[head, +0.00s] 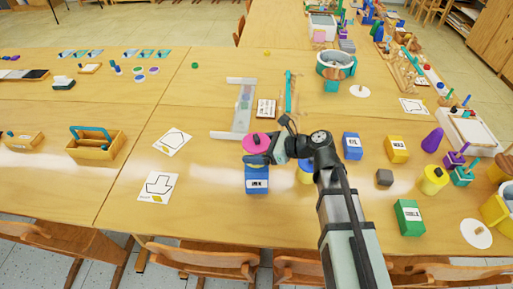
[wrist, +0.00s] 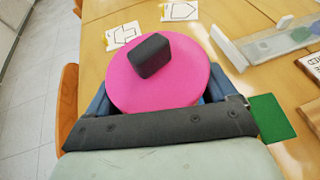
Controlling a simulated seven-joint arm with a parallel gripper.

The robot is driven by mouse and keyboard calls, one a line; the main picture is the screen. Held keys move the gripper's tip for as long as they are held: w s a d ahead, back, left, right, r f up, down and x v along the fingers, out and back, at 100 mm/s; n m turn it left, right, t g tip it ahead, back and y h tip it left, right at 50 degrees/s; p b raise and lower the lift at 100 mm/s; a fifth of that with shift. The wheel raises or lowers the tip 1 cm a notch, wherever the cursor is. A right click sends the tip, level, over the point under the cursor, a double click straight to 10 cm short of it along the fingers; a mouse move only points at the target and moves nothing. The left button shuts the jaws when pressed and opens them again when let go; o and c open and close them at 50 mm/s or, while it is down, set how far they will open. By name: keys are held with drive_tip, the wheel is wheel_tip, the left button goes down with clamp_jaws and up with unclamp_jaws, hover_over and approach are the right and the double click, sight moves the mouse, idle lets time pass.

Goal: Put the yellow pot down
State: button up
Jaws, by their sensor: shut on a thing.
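My gripper (head: 262,152) is shut on a round pink lid (wrist: 160,80) with a dark block-shaped knob (wrist: 150,55). The pink lid also shows in the head view (head: 256,141). The blue fingers lie on both sides of it in the wrist view. I cannot see whether a pot body is under the lid. In the head view it is above or just behind a blue labelled box (head: 257,181). A yellow pot-like cylinder (head: 433,180) with a dark knob stands to the right, apart from my gripper.
Picture cards (head: 173,141) (head: 158,186) lie left of my gripper. A white frame (head: 234,123) is beyond it. Blue (head: 352,146), yellow (head: 397,149) and green (head: 409,217) boxes stand to the right. Bare tabletop shows between cards and blue box.

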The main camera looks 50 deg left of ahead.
idle(0.3)
drive_tip(key=o, duration=1.6)
drive_tip(key=shift+f, duration=0.1)
drive_tip(key=shift+c, duration=0.2)
drive_tip(key=shift+r, duration=0.2)
drive_tip(key=v, duration=1.2)
